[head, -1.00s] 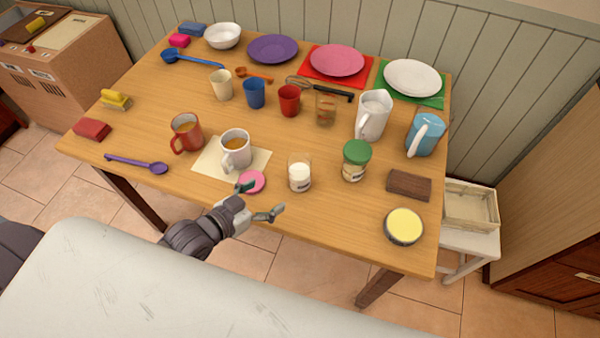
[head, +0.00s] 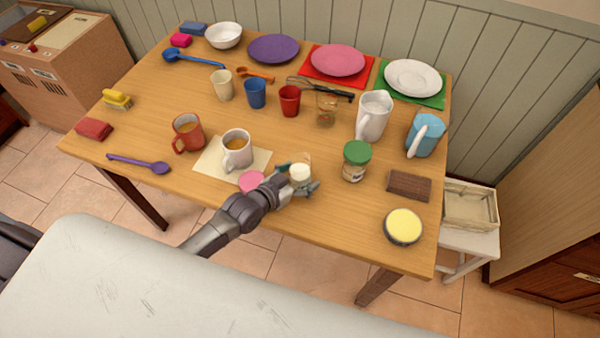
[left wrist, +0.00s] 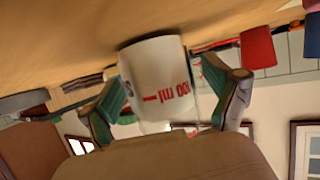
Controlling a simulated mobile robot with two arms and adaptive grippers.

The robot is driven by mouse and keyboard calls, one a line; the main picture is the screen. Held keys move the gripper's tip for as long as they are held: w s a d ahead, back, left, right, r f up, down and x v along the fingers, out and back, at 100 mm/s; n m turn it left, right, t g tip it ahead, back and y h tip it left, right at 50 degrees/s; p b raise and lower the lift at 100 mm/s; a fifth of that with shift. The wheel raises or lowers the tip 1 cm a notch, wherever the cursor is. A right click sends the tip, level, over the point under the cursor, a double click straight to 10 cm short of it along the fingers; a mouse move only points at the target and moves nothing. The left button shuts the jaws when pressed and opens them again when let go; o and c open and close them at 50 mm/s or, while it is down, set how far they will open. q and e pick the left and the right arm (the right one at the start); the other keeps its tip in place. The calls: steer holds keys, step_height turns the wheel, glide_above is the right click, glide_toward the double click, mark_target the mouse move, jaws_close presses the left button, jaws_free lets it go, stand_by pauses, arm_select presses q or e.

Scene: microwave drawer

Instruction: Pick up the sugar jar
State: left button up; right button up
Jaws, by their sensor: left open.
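In the left wrist view a white cylinder with red lettering (left wrist: 158,82), apparently this jar, is between the open fingers (left wrist: 165,98). Whether the fingers touch it I cannot tell. Another jar, with a green lid (head: 357,153), stands to the right. My right gripper is not in view.
A pink disc (head: 251,182) lies left of the jar, partly behind my arm. A white mug (head: 237,150) stands on a cream mat (head: 208,163). A brown block (head: 409,186) and a yellow-topped round tin (head: 403,226) lie to the right. Cups and pitchers stand behind.

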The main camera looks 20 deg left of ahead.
mark_target(294, 172)
arm_select(q)
steer(key=c, duration=1.4)
steer(key=shift+r, duration=0.1)
steer(key=r, duration=0.4)
steer(key=shift+s+d+r, duration=0.1)
steer(key=shift+d+r, duration=0.1)
steer(key=shift+d, duration=0.05)
steer(key=s+d+r, duration=0.2)
steer(key=d+r, duration=0.4)
steer(key=d, duration=0.5)
steer(key=shift+s+r+b, duration=0.25)
steer(key=shift+b, duration=0.2)
